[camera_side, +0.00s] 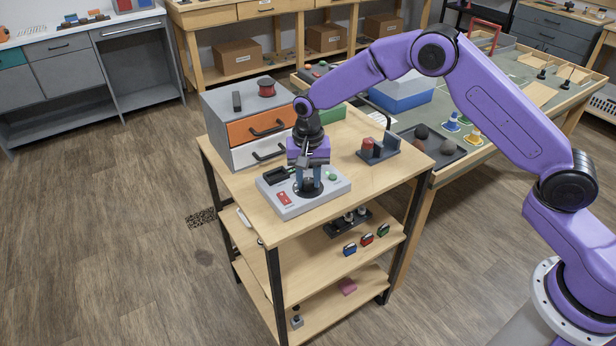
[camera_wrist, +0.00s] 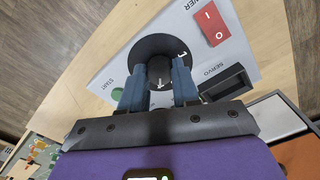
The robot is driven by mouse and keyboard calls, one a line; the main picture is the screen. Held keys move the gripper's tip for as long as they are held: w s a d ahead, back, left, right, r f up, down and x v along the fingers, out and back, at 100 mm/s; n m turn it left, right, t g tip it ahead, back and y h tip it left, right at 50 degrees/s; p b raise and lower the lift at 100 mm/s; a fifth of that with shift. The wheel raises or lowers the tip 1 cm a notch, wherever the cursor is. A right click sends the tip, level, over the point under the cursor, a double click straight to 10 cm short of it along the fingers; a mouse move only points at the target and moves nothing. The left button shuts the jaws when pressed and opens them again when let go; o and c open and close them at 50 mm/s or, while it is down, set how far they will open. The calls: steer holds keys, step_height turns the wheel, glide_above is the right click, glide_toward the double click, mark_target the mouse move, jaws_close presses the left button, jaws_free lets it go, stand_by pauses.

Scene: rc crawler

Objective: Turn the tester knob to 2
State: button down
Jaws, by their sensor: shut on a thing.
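The tester (camera_side: 325,194) is a grey box on the top of the wooden cart. Its knob sits on a round black dial (camera_wrist: 160,45) with white marks; it also shows in the side view (camera_side: 309,193). One mark on the dial, which looks like a 1, shows beside the right finger in the wrist view. The other numbers are hidden or too small to read. My gripper (camera_side: 308,180) points down over the dial. Its two blue fingers, seen in the wrist view (camera_wrist: 159,74), are shut on the knob, which is mostly hidden between them.
The tester also has a red power switch (camera_wrist: 211,24), a green start button (camera_wrist: 118,94) and a black servo slot (camera_wrist: 222,84). A drawer unit (camera_side: 240,125) with orange and white drawers stands close behind. A dark holder (camera_side: 379,150) with a red piece stands to the right.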

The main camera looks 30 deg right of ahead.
steer(key=n, duration=0.7)
steer(key=shift+n, duration=0.3)
steer(key=n, duration=0.3)
steer(key=shift+n, duration=2.5)
steer(key=c, duration=0.8)
jaws_free()
